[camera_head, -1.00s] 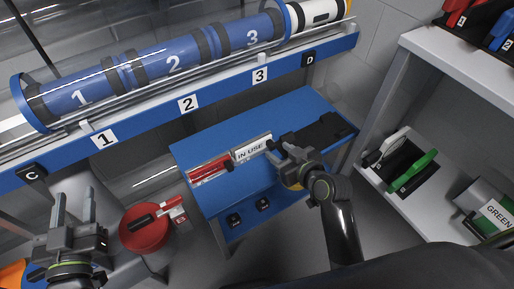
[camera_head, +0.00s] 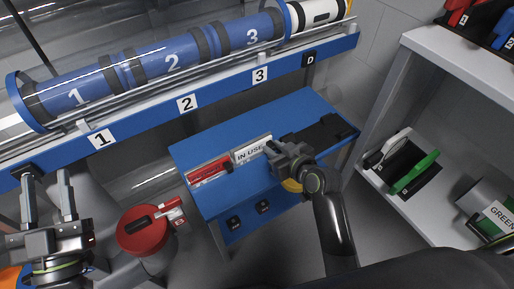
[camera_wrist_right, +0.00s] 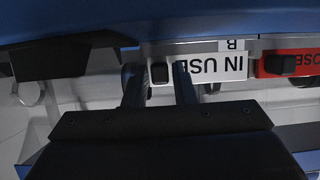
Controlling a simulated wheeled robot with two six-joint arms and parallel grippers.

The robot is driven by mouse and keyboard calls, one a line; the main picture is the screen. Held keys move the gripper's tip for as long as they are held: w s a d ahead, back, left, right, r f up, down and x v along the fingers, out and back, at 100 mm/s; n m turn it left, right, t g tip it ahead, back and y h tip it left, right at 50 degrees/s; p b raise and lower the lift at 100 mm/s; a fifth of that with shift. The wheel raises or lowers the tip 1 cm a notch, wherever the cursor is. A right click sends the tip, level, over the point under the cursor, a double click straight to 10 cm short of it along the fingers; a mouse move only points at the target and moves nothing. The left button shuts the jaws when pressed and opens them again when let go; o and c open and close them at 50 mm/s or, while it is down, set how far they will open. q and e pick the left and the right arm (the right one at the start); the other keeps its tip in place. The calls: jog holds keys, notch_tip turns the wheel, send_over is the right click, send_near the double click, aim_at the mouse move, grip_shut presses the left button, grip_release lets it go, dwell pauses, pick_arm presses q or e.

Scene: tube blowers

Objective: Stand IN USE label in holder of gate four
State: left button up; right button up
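The white IN USE label (camera_head: 251,149) stands in a rack on the blue table, to the right of a red label (camera_head: 209,170). In the right wrist view the IN USE label (camera_wrist_right: 222,69) appears upside down, with a black knob (camera_wrist_right: 158,73) near one end. My right gripper (camera_wrist_right: 160,76) has its fingers on either side of this knob, with a narrow gap visible, so it looks still open. My left gripper (camera_head: 48,190) is open and empty at the far left, below the blue rail. I cannot make out the holder of gate four.
The blue rail (camera_head: 222,97) carries tags 1, 2 and 3 under a clear tube with blue carriers. A white shelf (camera_head: 463,70) with green and white handled items is at right.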

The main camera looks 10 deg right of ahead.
grip_shut()
jog(key=shift+r, duration=0.1)
